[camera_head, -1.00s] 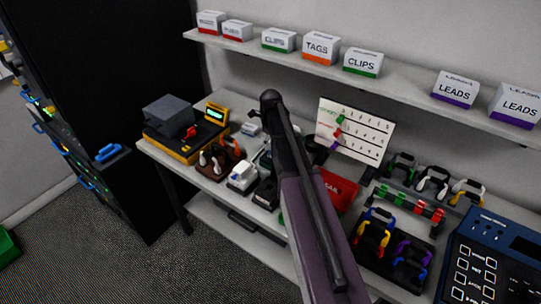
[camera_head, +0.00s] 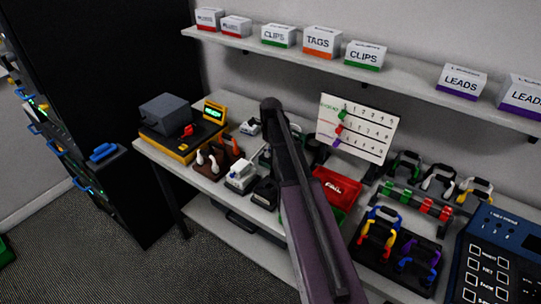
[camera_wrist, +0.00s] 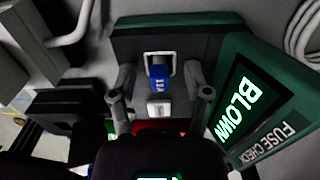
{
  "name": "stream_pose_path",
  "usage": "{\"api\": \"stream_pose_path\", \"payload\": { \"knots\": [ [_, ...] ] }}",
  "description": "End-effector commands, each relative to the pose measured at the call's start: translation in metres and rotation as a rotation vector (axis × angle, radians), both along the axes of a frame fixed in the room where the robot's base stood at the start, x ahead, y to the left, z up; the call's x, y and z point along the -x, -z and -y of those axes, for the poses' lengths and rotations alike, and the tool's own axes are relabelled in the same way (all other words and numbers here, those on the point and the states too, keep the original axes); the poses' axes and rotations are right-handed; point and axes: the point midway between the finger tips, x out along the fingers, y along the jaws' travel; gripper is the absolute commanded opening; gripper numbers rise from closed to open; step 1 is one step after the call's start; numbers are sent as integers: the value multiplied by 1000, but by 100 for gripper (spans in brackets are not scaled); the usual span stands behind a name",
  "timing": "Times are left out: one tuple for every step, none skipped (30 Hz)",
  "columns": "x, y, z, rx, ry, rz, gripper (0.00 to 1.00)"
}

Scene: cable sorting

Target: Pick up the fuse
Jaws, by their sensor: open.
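The fuse (camera_wrist: 160,76) is a small blue block with pale markings. In the wrist view it sits at the metal-framed slot of the green and dark grey fuse checker (camera_wrist: 240,62), whose lit screen reads "BLOWN". My gripper (camera_wrist: 160,90) is open, with one grey finger on each side of the fuse and a visible gap to it. Whether the fingertips are level with the fuse cannot be told. A white block shows just below the fuse. In the head view my arm hides the gripper and the fuse.
The workbench (camera_head: 228,198) is crowded. A red bin (camera_head: 338,186) stands right of my arm, and a white numbered board (camera_head: 357,128) behind it. Racks of coloured leads (camera_head: 400,245) stand at the right. A shelf (camera_head: 290,52) with labelled boxes runs above.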

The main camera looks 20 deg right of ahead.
Motion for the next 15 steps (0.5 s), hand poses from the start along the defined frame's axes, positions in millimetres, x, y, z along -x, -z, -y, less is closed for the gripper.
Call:
{"api": "stream_pose_path", "payload": {
  "knots": [
    [0, 0, 0, 0, 0, 0, 63],
    [0, 0, 0, 0, 0, 0, 63],
    [0, 0, 0, 0, 0, 0, 63],
    [0, 0, 0, 0, 0, 0, 63],
    [0, 0, 0, 0, 0, 0, 63],
    [0, 0, 0, 0, 0, 0, 63],
    [0, 0, 0, 0, -1, 0, 63],
    [0, 0, 0, 0, -1, 0, 63],
    [0, 0, 0, 0, -1, 0, 63],
    [0, 0, 0, 0, -1, 0, 63],
    [0, 0, 0, 0, -1, 0, 63],
    [0, 0, -1, 0, -1, 0, 63],
    [0, 0, -1, 0, -1, 0, 63],
    [0, 0, -1, 0, -1, 0, 63],
    [0, 0, -1, 0, -1, 0, 51]
  ]
}}
